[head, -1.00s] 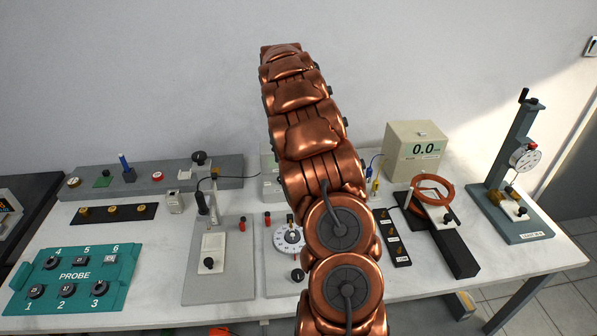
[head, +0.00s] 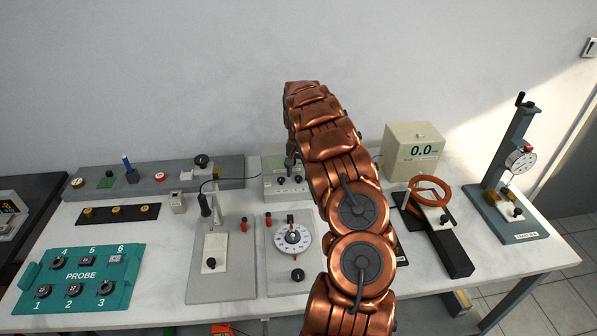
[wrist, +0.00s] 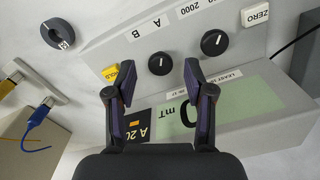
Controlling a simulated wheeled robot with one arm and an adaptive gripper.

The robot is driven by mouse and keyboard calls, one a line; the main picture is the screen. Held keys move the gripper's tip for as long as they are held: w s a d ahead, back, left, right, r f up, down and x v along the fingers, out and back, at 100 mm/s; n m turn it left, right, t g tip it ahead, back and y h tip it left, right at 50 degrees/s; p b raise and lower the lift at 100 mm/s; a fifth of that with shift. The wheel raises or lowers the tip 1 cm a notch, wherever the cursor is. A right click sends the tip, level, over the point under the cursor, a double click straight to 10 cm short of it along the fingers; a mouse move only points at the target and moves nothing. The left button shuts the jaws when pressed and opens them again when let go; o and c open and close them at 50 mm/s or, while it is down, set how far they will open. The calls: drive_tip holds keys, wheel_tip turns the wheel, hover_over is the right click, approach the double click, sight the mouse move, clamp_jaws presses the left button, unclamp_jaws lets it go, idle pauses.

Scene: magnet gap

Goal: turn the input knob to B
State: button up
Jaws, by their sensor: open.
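The meter (head: 270,190) stands at the back middle of the bench, partly hidden by my arm. In the wrist view its sloped face (wrist: 185,60) shows upside down. The input knob (wrist: 160,62), small, round and black, sits by the letters A and B (wrist: 145,32); I cannot tell for sure which letter its mark points to. My gripper (wrist: 159,69) is open. Its fingertips appear on either side of the input knob, with no clear contact; the depth between them is unclear. In the head view my arm largely hides the gripper.
A second black knob (wrist: 214,42), marked 2000, is close beside the right fingertip. A white ZERO button (wrist: 255,15) is at the upper right. The meter's green display (wrist: 225,100) lies below the knobs.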

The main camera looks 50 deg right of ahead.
drive_tip(key=shift+f, duration=0.6)
drive_tip(key=shift+c, duration=0.4)
clamp_jaws()
